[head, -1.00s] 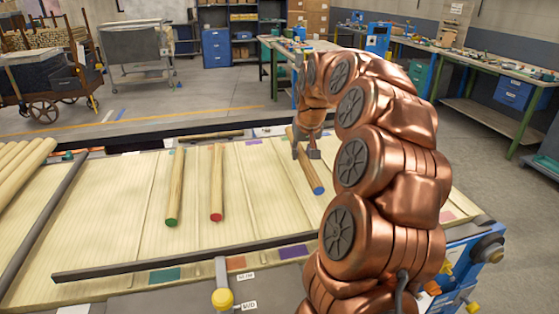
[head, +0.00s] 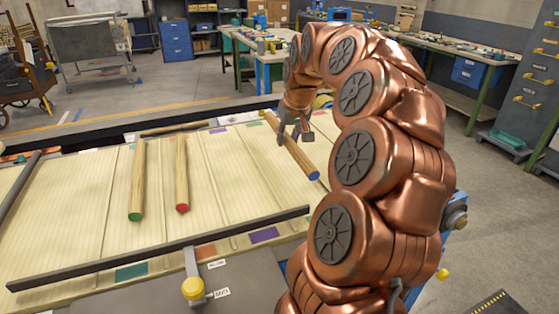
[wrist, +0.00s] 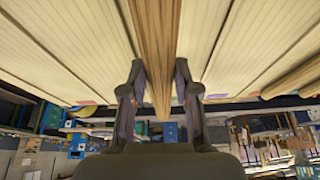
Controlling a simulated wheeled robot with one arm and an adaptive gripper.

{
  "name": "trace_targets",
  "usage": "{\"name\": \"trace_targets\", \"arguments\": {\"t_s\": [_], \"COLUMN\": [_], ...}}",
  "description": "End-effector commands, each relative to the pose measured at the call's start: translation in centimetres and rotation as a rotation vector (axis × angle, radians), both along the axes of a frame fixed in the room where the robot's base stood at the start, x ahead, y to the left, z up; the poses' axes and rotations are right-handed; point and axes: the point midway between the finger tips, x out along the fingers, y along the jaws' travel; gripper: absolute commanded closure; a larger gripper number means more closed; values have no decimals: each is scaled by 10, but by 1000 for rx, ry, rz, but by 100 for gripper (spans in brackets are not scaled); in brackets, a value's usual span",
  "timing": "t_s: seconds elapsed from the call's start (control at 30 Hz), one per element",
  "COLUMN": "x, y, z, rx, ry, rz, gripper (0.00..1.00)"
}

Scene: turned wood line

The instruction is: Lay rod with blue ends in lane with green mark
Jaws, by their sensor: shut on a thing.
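My gripper (head: 294,130) is shut on the rod with blue ends (head: 305,160), over the right part of the slatted bed (head: 235,180). The rod is tilted in the picture, its blue near end toward the lower right. In the wrist view the rod (wrist: 156,50) runs between the two fingers (wrist: 158,85). I cannot tell whether it touches the bed. A green mark (head: 131,271) lies at the near edge on the left; another greenish mark (head: 254,124) is at the far edge. My arm hides the bed's right part.
A green-ended rod (head: 138,180) and a red-ended rod (head: 182,172) lie on the bed to the left. A dark rail (head: 160,252) crosses its near side. The bed between the red-ended rod and my gripper is clear.

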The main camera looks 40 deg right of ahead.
Motion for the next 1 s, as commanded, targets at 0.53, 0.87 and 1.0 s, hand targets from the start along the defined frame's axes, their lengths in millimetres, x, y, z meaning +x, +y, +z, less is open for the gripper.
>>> {"name": "trace_targets", "arguments": {"t_s": [0.53, 0.87, 1.0], "x": [-69, -73, -57], "y": [80, 85, 75], "z": [4, 3, 1], "rx": [-9, -14, -12], "ry": [7, 10, 13], "rz": [28, 29, 28], "gripper": [100, 100, 100]}}
